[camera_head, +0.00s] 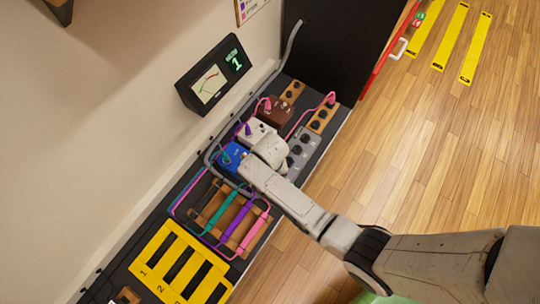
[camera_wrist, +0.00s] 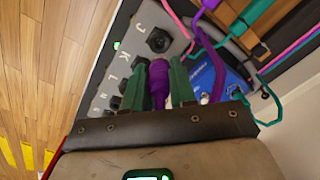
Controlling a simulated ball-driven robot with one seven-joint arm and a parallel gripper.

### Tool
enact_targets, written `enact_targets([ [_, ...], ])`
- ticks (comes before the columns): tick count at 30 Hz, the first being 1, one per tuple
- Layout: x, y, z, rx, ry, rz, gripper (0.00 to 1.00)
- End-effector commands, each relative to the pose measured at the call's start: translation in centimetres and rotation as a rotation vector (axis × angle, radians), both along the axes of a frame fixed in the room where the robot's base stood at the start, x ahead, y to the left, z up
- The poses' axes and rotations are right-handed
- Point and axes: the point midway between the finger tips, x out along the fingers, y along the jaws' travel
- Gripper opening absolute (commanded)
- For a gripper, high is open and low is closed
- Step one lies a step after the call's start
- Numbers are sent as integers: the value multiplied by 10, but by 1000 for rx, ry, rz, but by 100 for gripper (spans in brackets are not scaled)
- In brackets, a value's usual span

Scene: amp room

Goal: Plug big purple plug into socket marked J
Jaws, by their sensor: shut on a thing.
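In the wrist view a grey socket box (camera_wrist: 130,47) shows a column of black sockets with the letters J, K and L legible beside them. The socket marked J (camera_wrist: 158,40) is the top one and looks empty. My gripper (camera_wrist: 159,80) has its two dark green fingers shut on a big purple plug (camera_wrist: 159,96). The plug's front end points up the picture, below socket J; it appears apart from it, but the depth is hard to judge. In the head view my gripper (camera_head: 268,152) is over the pedal row beside the grey box (camera_head: 303,148), and it hides the plug.
White (camera_head: 255,130) and brown (camera_head: 277,109) pedals stand behind. A rack of teal, purple and pink plugs (camera_head: 238,222) and a yellow slotted panel (camera_head: 178,262) lie nearer. Wooden floor (camera_head: 440,165) is clear to the right.

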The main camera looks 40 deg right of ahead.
Motion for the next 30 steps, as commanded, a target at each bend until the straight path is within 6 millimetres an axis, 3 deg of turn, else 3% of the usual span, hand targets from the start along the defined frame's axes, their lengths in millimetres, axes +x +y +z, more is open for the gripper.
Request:
enact_targets([
  [30,0,0,-45,0,0,0,0],
])
